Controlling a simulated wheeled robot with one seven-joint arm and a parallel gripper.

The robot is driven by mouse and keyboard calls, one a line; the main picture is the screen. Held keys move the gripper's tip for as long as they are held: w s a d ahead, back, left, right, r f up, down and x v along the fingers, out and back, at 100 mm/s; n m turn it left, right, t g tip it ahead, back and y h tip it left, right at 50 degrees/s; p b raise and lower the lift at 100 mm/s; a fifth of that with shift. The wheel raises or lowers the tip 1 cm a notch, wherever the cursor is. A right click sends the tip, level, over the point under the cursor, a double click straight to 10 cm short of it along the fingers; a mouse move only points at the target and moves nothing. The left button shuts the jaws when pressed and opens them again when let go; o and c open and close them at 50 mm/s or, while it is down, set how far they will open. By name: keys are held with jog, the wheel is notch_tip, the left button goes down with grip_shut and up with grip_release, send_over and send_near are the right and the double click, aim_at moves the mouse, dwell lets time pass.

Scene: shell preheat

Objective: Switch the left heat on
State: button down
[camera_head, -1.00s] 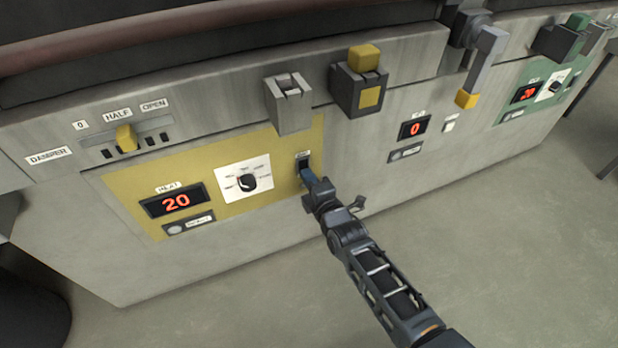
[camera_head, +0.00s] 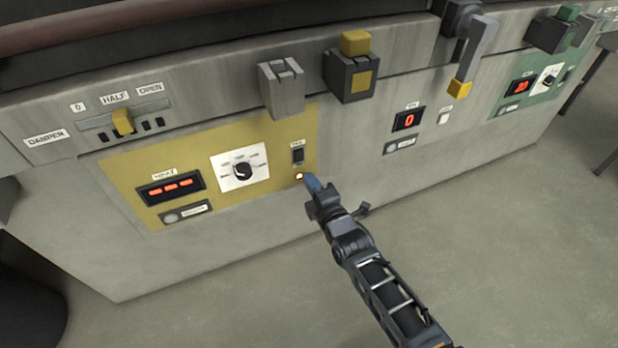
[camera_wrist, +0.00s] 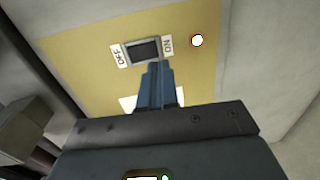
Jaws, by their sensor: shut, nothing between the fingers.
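The heat switch is a small black rocker (camera_head: 298,156) on the yellow panel (camera_head: 225,148), left of centre in the head view. In the wrist view the rocker (camera_wrist: 144,50) sits between an OFF label and an ON label. A small lamp (camera_head: 299,176) below the switch glows; it also shows lit beside the ON label in the wrist view (camera_wrist: 197,41). The heat display (camera_head: 171,188) shows red dashes. My gripper (camera_head: 313,184) is shut and empty, just below and right of the lamp. Its blue fingertips (camera_wrist: 153,68) appear just short of the rocker.
A heat dial (camera_head: 243,171) is left of the switch. Grey (camera_head: 282,88) and yellow-topped (camera_head: 351,75) blocks jut out above. A lever with a yellow end (camera_head: 459,88) hangs at right, and a green panel (camera_head: 530,85) lies beyond. The floor in front is clear.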

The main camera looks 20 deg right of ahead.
jog(key=s+f, duration=0.1)
jog(key=s, duration=0.7)
jog(key=shift+s, duration=0.25)
jog(key=s+a+r+m+g+p, duration=0.1)
jog(key=s+r+m, duration=0.3)
jog(key=s, duration=0.8)
jog(key=s+r+m+p, duration=0.1)
jog(key=s+m, duration=0.4)
jog(key=s, duration=0.7)
jog(key=s+r+m+g, duration=0.1)
jog(key=s+r+m, duration=0.8)
jog(key=s+r, duration=0.6)
notch_tip(320, 180, up, 4)
jog(key=shift+s+d+f+p, duration=0.2)
jog(key=shift+s+d+p, duration=0.1)
jog(key=shift+s+d, duration=0.05)
